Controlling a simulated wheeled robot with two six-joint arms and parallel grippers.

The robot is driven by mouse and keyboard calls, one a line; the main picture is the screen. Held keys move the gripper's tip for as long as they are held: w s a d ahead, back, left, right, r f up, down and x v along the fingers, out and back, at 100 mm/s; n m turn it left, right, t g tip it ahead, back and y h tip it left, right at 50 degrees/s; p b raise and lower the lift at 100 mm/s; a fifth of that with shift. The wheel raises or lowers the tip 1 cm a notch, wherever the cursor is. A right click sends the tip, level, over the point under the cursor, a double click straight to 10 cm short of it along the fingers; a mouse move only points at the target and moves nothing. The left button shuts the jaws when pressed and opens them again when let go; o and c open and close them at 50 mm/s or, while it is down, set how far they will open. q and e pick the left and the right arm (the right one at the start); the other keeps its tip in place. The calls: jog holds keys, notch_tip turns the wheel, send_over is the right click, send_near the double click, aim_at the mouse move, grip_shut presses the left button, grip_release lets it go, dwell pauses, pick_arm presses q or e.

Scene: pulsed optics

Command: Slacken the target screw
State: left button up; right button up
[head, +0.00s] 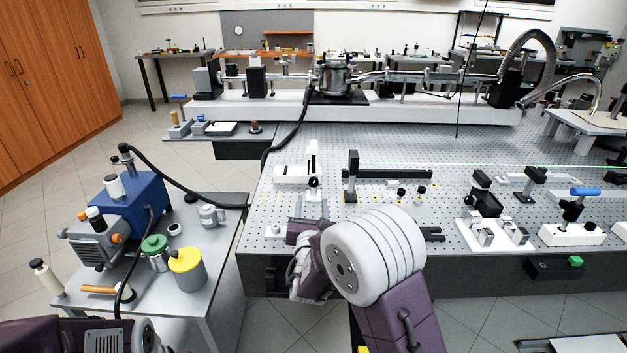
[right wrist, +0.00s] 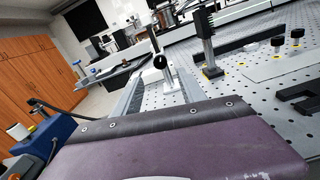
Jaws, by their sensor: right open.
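I cannot tell which part is the target screw. Candidates are small black knobs (head: 401,193) standing on a plate on the perforated optical table (head: 262,222); the right wrist view shows them at upper right (right wrist: 278,41). Another dark round knob (right wrist: 159,61) sits on a white mount near the table's left edge. My right gripper (head: 302,236) is over the table's front left edge, in front of these parts and apart from them. My left gripper is out of view; only part of my left arm shows at bottom left.
A black post (head: 352,176) and a white mount (head: 313,172) stand behind my right gripper. More optics stand on the table's right. A cable hangs between.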

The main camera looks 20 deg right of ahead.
aim_at(314, 184)
jog(key=p+x, duration=0.1)
jog(key=x, duration=0.6)
jog(key=shift+w+d, duration=0.2)
jog(key=shift+w, duration=0.05)
jog(key=shift+w+r, duration=0.1)
jog(key=shift+r, duration=0.1)
jog(key=shift+w+f, duration=0.1)
